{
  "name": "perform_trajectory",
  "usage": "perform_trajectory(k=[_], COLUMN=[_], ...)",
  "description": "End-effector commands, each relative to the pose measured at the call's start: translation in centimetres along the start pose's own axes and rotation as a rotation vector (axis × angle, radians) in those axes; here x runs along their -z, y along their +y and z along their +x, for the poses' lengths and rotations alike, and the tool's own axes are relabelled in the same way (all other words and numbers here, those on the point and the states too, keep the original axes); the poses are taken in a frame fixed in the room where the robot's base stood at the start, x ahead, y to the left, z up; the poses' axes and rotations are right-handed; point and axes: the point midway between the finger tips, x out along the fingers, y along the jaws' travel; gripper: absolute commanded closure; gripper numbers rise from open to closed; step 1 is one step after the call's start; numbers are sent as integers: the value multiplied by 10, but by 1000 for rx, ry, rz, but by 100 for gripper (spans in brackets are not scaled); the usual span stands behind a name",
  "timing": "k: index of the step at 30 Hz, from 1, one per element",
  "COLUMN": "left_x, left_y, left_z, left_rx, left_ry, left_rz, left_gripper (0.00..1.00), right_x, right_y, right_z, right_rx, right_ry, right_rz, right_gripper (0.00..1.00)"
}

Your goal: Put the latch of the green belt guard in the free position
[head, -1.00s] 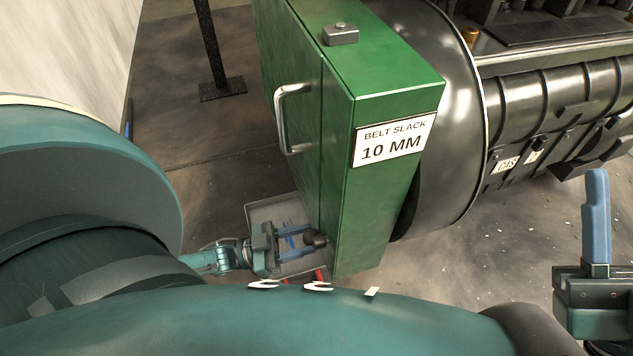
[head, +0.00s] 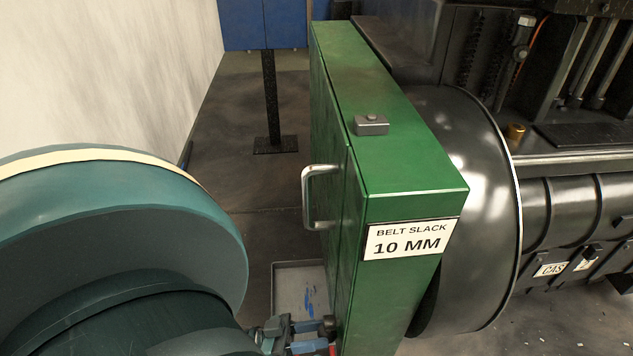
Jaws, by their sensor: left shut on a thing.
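The green belt guard (head: 400,165) stands in the middle of the head view, with a "BELT SLACK 10 MM" label on its end. A silver handle (head: 309,197) is on its left face, and a small grey block (head: 371,125) sits on its top. My left gripper (head: 322,335) is low in the view, at the guard's lower left side. Its blue fingers are shut on a small dark knob (head: 330,323), which looks like the latch. The fingers partly hide it, and its exact position is hard to tell. My right gripper is out of view.
A grey tray (head: 288,284) lies on the floor behind the left gripper. A black post (head: 271,100) stands farther back. A big dark drum (head: 480,200) and machine body fill the right side. A pale wall (head: 110,70) is on the left.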

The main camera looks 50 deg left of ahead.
Motion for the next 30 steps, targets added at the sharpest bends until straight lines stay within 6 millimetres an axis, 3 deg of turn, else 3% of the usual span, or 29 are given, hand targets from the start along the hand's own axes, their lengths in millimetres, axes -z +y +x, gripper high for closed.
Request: perform_trajectory(k=[11, 12, 18, 30], left_x=[-3, -3, -2, -1], left_y=[3, 3, 2, 1], left_z=[-2, -2, -1, -1], left_rx=[-1, -1, -1, 0], left_ry=[-4, -4, -2, -1], left_rz=[-13, -13, -10, -6], left_gripper=[100, 59, 43, 41], right_x=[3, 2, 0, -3], right_y=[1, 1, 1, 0], right_z=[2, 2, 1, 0], right_rx=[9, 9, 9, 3], right_ry=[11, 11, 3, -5], right_rz=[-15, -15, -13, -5], right_gripper=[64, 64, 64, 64])
